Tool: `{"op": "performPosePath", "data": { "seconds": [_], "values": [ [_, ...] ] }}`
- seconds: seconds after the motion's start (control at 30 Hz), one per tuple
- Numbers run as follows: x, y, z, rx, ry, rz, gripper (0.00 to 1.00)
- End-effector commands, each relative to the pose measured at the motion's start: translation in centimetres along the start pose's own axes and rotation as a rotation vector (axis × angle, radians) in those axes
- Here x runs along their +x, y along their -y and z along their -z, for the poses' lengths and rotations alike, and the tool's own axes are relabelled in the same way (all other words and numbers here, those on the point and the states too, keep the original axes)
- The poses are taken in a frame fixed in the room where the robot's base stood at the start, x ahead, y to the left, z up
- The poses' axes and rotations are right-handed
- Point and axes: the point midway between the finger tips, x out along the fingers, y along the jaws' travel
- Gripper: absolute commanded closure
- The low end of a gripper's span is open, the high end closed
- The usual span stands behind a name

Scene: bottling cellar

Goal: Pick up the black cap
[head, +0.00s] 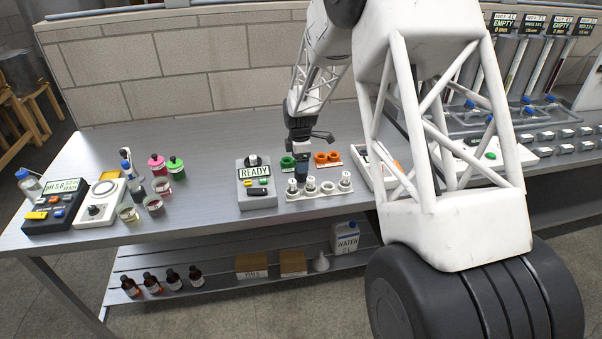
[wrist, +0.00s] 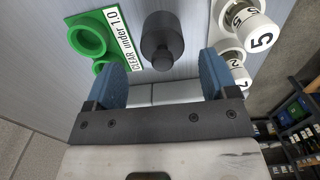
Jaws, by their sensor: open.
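The black cap (wrist: 162,40), a dark round piece with a narrower knob, shows in the wrist view between the green holder and the white numbered vials. My gripper (wrist: 162,78) is open, its two blue fingers spread to either side below the cap in the picture, with nothing between them. The cap lies ahead of the fingertips, apart from them.
The green holder (wrist: 108,58), labelled "CLEAR under 1.0", is close on the left. Numbered vials (wrist: 248,24) are close on the right. In the head view, the vial rack (head: 320,194), a READY device (head: 254,180) and an orange holder (head: 328,158) surround my gripper.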

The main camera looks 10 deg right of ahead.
Motion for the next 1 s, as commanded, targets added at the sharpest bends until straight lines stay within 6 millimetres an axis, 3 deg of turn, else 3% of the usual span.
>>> {"op": "performPosePath", "data": {
  "seconds": [0.23, 0.6, 1.0],
  "values": [
    [0.9, 0.1, -0.1, 0.000, 0.000, 0.002, 0.21],
    [4.7, 0.3, -0.3, 0.000, 0.000, 0.002, 0.21],
    [5.2, 0.3, -0.3, 0.000, 0.000, 0.000, 0.21]
  ]
}}
